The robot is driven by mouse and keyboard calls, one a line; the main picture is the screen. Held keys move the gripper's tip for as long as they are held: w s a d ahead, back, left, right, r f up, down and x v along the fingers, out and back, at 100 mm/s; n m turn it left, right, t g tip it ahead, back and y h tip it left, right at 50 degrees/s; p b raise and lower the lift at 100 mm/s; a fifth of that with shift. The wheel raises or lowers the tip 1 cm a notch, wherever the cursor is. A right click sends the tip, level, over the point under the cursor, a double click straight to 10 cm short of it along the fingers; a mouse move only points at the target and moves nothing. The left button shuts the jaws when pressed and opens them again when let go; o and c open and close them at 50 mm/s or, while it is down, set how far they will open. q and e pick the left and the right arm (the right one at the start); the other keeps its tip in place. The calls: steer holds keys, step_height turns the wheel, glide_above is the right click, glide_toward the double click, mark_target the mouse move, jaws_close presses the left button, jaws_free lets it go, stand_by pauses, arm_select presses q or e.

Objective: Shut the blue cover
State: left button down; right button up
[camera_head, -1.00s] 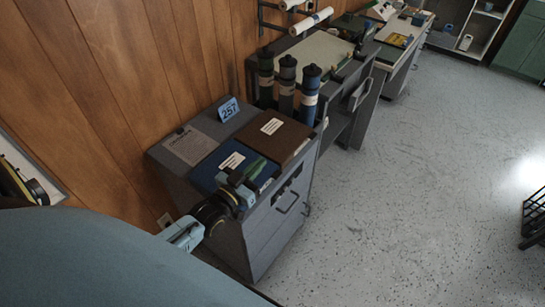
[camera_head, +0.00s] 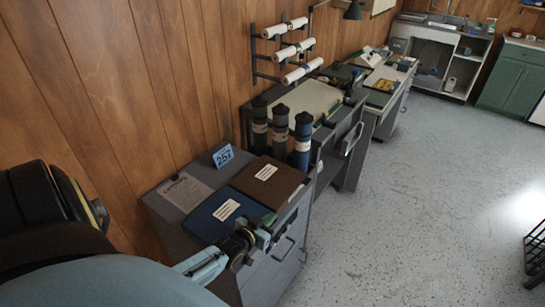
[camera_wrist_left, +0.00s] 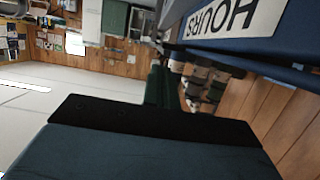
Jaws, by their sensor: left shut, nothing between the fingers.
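The blue cover (camera_head: 213,222) with a white label lies on top of the grey cabinet (camera_head: 160,208), beside the brown cover (camera_head: 268,184). It looks flat or nearly flat; I cannot tell whether a small gap is left under it. My left gripper (camera_head: 267,223) is shut and empty at the blue cover's front right edge, hiding part of that edge. In the left wrist view the dark green fingers (camera_wrist_left: 156,88) show together, close to a blue surface (camera_wrist_left: 185,45) with a label reading HOURS. Contact is unclear. My right gripper is not in view.
A blue 257 sign (camera_head: 223,155) and a grey printed sheet (camera_head: 185,192) sit behind the covers. Several capped tubes (camera_head: 302,140) stand just beyond the brown cover. A wood-panelled wall (camera_head: 110,90) runs behind. The floor (camera_head: 420,190) to the right is clear.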

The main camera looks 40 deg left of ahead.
arm_select(q)
steer(key=shift+w+f, duration=0.15)
steer(key=shift+f, duration=0.4)
steer(key=shift+r, duration=0.1)
step_height(320, 180, up, 5)
steer(key=p, duration=0.4)
steer(key=shift+f, duration=0.2)
steer(key=s+d+r+p, duration=0.1)
steer(key=s+r, duration=0.5)
steer(key=s, duration=0.1)
steer(key=shift+r, duration=0.15)
